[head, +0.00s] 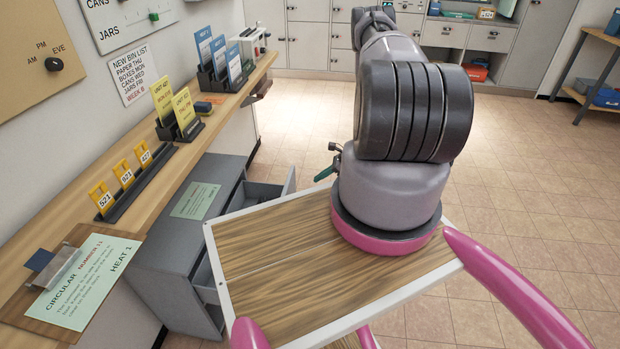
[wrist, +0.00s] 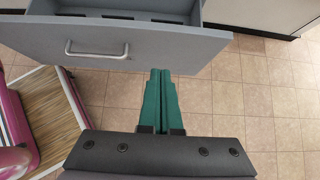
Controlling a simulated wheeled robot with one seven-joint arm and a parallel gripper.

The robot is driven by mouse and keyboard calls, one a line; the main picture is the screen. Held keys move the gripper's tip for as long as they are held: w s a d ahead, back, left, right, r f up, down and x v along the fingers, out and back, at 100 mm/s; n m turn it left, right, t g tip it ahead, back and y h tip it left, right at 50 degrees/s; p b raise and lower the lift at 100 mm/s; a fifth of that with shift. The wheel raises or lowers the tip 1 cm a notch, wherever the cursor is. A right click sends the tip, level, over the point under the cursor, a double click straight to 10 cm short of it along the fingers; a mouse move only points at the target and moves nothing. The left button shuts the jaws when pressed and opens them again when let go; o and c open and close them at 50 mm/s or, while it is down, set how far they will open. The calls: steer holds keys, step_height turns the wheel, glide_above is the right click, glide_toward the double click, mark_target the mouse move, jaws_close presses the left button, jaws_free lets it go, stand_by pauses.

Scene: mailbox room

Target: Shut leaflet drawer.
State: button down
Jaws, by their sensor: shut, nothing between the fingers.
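A grey drawer (head: 268,190) stands pulled out of the grey cabinet (head: 165,230) under the counter. In the wrist view its grey front (wrist: 170,45) with a silver bar handle (wrist: 97,50) fills the top, and its open inside shows behind. No label naming it is readable. My gripper (wrist: 160,72) has its green fingers pressed together and empty. The fingertips overlap the lower edge of the drawer front, right of the handle; I cannot tell whether they touch it. In the head view only a bit of green finger (head: 325,174) shows beside my arm; the rest is hidden.
A second, lower drawer (head: 207,291) of the cabinet looks slightly out, partly hidden by my base. The wooden counter (head: 75,215) runs above, with card holders and a clipboard (head: 80,280). The tiled floor (head: 530,200) to the right is clear. Lockers (head: 305,45) stand behind.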

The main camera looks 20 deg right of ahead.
mark_target(288, 190)
steer(key=x, duration=0.3)
steer(key=r+x, duration=0.1)
steer(key=x, duration=0.3)
steer(key=a+x, duration=0.1)
steer(key=x, duration=0.2)
steer(key=shift+w+a+r, duration=0.1)
steer(key=shift+w+a, duration=0.15)
steer(key=shift+w, duration=0.25)
steer(key=shift+w+a, duration=0.3)
steer(key=shift+a, duration=0.15)
steer(key=shift+a, duration=0.1)
steer(key=w+a, duration=1)
steer(key=a, duration=0.5)
steer(key=shift+d, duration=0.15)
